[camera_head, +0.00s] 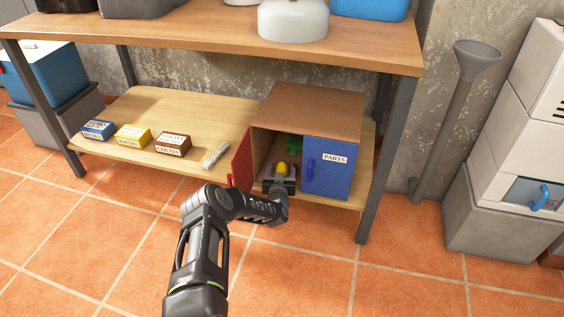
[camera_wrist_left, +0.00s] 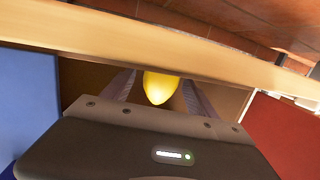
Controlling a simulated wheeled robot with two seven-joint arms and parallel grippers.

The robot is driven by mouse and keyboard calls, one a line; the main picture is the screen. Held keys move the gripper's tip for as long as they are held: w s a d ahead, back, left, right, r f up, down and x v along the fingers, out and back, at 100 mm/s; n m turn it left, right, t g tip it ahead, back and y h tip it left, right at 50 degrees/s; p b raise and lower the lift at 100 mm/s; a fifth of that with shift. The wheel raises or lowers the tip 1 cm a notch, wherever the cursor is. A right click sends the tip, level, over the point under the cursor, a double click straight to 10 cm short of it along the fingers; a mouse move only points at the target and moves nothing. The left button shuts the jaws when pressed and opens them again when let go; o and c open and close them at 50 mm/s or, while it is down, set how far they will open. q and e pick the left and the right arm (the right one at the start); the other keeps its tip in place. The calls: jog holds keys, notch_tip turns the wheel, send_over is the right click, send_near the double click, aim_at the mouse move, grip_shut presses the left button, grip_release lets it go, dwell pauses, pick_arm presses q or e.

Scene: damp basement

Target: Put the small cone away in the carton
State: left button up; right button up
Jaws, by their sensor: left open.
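The small yellow cone (camera_head: 281,169) is just inside the open left half of a cabinet (camera_head: 315,97) on the lower shelf. I cannot make out a clear carton; small labelled boxes stand on the shelf. My right gripper is out of view.
The cabinet's red door (camera_head: 241,159) stands open left of my gripper; its blue door (camera_head: 327,168), labelled PARTS, is shut on the right. A green object (camera_head: 294,144) is inside. Blue (camera_head: 97,130), yellow (camera_head: 132,136) and brown (camera_head: 173,144) boxes stand left, near a grey cylinder (camera_head: 215,155).

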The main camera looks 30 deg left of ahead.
pick_arm(q)
jog(key=p+v, duration=0.1)
jog(key=v, duration=0.3)
jog(key=shift+r+p, duration=0.1)
jog(key=shift+p, duration=0.25)
jog(key=shift+s+d, duration=0.15)
jog(key=shift+s, duration=0.1)
